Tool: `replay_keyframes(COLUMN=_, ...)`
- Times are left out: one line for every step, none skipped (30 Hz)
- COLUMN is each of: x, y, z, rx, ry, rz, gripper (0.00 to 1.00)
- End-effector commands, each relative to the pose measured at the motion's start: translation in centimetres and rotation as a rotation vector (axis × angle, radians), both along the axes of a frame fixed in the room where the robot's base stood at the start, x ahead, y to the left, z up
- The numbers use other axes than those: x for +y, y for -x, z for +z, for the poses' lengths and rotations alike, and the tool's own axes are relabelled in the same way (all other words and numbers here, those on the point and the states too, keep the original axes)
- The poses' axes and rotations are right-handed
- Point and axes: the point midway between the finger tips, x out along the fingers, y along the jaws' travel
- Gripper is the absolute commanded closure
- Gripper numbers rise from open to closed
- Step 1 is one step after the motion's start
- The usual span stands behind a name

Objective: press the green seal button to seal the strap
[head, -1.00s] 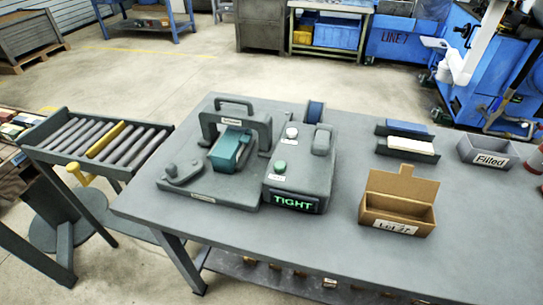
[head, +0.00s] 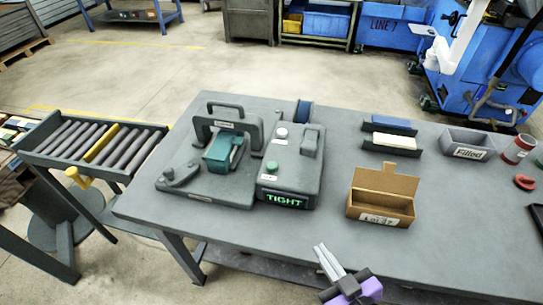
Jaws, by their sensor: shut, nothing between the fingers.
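The green seal button (head: 272,167) sits on the top of the grey control box (head: 308,175), below a white button (head: 282,133). The box's display (head: 286,201) reads TIGHT in green letters. To its left, a teal block (head: 223,153) stands under the grey arch of the strapping machine (head: 210,190). I cannot make out the strap clearly. My gripper (head: 321,247) is at the bottom of the head view, at the table's front edge. Its fingers are together and empty, pointing up and left, well apart from the button.
An open cardboard box (head: 380,204) stands right of the control box. Behind it are small racks (head: 392,140) and a grey bin (head: 467,146) labelled Filled. A roller conveyor (head: 92,143) is at the left. The table's front strip is mostly clear.

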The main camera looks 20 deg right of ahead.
Motion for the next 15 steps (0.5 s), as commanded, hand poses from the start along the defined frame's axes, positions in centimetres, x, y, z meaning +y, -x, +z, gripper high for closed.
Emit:
replay_keyframes(x=-0.3, y=-2.6, z=1.5, rx=-0.008, ry=0.014, rz=0.008, gripper=1.00)
replay_keyframes(x=-0.4, y=-3.9, z=1.9, rx=-0.005, ry=0.024, rz=0.016, gripper=1.00)
replay_keyframes(x=-0.5, y=-5.6, z=2.5, rx=-0.003, ry=0.036, rz=0.026, gripper=1.00)
replay_keyframes(x=-0.7, y=-6.8, z=3.0, rx=-0.002, ry=0.047, rz=0.035, gripper=1.00)
replay_keyframes(x=-0.8, y=-8.1, z=3.5, rx=0.002, ry=0.058, rz=0.045, gripper=1.00)
replay_keyframes(x=-0.9, y=-9.8, z=4.1, rx=0.007, ry=0.074, rz=0.061, gripper=1.00)
replay_keyframes(x=-1.0, y=-10.9, z=4.6, rx=0.015, ry=0.089, rz=0.075, gripper=1.00)
replay_keyframes(x=-1.0, y=-12.0, z=4.9, rx=0.025, ry=0.104, rz=0.093, gripper=1.00)
replay_keyframes(x=-1.0, y=-13.4, z=5.3, rx=0.044, ry=0.130, rz=0.120, gripper=1.00)
replay_keyframes(x=-0.9, y=-14.3, z=5.4, rx=0.059, ry=0.148, rz=0.144, gripper=1.00)
replay_keyframes(x=-0.8, y=-15.2, z=5.6, rx=0.075, ry=0.168, rz=0.169, gripper=1.00)
replay_keyframes(x=-0.7, y=-16.2, z=5.8, rx=0.099, ry=0.195, rz=0.206, gripper=1.00)
replay_keyframes(x=-0.6, y=-17.0, z=6.0, rx=0.116, ry=0.218, rz=0.235, gripper=1.00)
replay_keyframes(x=-0.5, y=-17.7, z=6.3, rx=0.131, ry=0.242, rz=0.267, gripper=1.00)
replay_keyframes(x=-0.3, y=-18.7, z=6.7, rx=0.152, ry=0.272, rz=0.311, gripper=1.00)
